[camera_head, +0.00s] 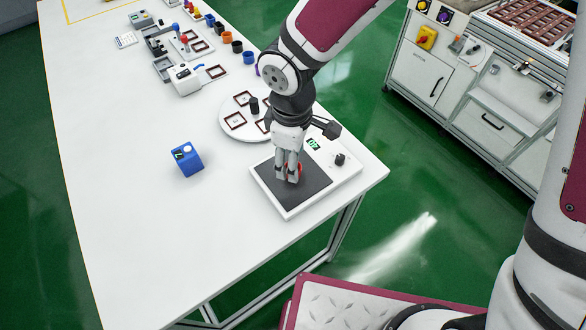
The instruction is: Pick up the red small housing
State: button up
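My gripper (288,176) points straight down over the dark square pad of a white device. A small red housing (299,170) sits low at the fingertips, mostly hidden by the fingers. Only some red shows beside and between them. The fingertips are at the housing's height, close to the pad. I cannot tell whether the fingers press on the housing or only stand around it, or whether it touches the pad.
The white device (330,172) has a green-lit display and a dark knob. A blue box (187,158) stands to the left. A round white plate (229,125) with dark red frames lies behind the gripper. Small cups and instruments fill the table's far end; its front left is clear.

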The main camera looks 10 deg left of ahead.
jog(key=shift+w+a+f, duration=0.1)
jog(key=shift+w+f, duration=0.1)
jog(key=shift+f, duration=1.65)
jog(key=c, duration=0.9)
jog(key=shift+r, duration=0.15)
